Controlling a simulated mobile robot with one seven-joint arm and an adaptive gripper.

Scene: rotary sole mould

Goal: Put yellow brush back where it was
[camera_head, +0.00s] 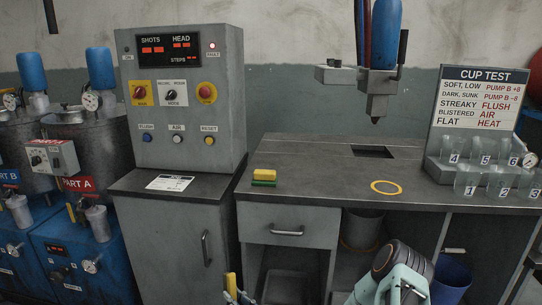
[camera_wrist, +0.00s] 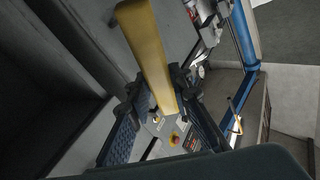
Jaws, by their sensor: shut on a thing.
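My gripper (camera_head: 236,297) is at the bottom of the head view, in front of the grey cabinets and below the bench top. It is shut on the yellow brush (camera_head: 232,281), whose yellow end stands up above the fingers. In the wrist view my gripper (camera_wrist: 155,94) has a finger on each side of the brush (camera_wrist: 146,50), which shows as a long yellow bar. I cannot make out any bristles.
A yellow and green block (camera_head: 264,175) and a yellow ring (camera_head: 386,187) lie on the grey bench (camera_head: 320,165). Several clear cups (camera_head: 467,184) stand at right by the cup test sign (camera_head: 478,98). A control box (camera_head: 185,95) stands left. The bench middle is mostly clear.

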